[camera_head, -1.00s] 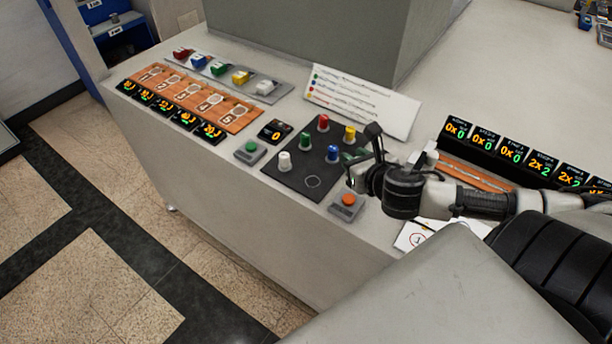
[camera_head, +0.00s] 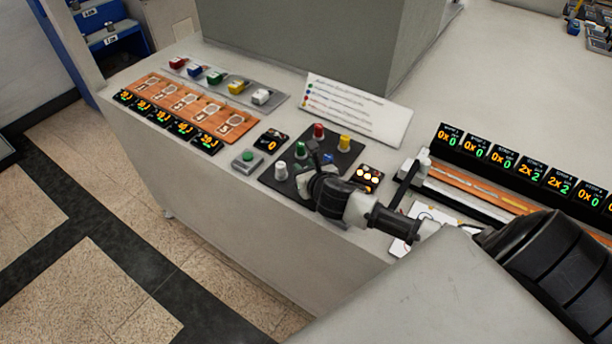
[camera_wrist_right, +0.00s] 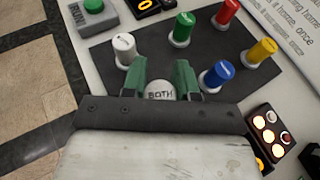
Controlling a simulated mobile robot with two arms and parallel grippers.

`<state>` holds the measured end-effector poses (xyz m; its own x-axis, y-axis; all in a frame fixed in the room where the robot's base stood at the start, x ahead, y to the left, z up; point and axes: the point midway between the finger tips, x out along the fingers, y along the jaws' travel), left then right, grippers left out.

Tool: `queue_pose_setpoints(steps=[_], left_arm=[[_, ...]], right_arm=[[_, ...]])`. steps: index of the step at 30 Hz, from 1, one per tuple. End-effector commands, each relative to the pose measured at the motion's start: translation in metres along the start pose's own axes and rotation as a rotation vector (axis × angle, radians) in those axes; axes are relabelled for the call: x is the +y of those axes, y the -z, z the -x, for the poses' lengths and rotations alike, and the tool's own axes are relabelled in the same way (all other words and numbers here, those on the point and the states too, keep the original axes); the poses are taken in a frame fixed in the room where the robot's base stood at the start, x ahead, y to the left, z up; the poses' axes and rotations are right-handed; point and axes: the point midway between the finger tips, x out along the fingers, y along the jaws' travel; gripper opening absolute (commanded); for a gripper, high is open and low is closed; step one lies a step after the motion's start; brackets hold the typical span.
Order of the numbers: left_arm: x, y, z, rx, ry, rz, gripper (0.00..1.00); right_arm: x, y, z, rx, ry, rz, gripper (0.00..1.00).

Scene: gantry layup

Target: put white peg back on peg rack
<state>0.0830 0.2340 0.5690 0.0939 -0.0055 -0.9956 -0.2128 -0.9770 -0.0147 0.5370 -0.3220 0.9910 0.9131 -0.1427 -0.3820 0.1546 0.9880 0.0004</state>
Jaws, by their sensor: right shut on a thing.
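The peg rack is a dark board (camera_head: 290,183) with colored pegs standing upright. A white peg (camera_head: 281,168) stands at its left corner and shows in the right wrist view (camera_wrist_right: 125,48). My right gripper (camera_wrist_right: 158,77) has green fingertips shut on another white peg (camera_wrist_right: 160,90), whose round top reads "BOTH". In the head view, my right gripper (camera_head: 309,174) is over the front of the board, and the held peg is hidden there. I cannot tell whether its base touches the board. My left gripper is not in view.
Green (camera_wrist_right: 182,29), red (camera_wrist_right: 228,12), yellow (camera_wrist_right: 262,51) and blue (camera_wrist_right: 217,75) pegs stand close by. A green button box (camera_head: 246,158) is left of the board, a lit panel (camera_head: 368,178) right. A text sign (camera_head: 357,108) stands behind.

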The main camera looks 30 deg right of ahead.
Motion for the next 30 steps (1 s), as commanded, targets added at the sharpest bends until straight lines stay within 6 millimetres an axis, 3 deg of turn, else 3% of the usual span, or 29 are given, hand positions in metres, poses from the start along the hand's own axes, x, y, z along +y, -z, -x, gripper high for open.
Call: queue_pose_setpoints(steps=[3,6,17,18,22,30], left_arm=[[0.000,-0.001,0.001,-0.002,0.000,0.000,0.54],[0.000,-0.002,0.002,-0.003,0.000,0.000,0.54],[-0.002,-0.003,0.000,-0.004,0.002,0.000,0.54],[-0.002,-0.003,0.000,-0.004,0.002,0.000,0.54],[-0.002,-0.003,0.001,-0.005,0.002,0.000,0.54],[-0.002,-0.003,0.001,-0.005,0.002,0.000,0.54]], right_arm=[[0.000,0.020,-0.007,0.006,0.001,-0.003,0.01],[0.000,0.028,-0.010,0.003,0.001,-0.002,0.01],[-0.001,0.032,-0.012,0.003,0.001,0.000,0.01],[-0.001,0.031,-0.011,0.003,0.001,0.000,0.33],[-0.001,0.031,-0.011,0.003,0.001,0.000,0.53],[-0.001,0.030,-0.011,0.002,0.001,0.000,0.54]])
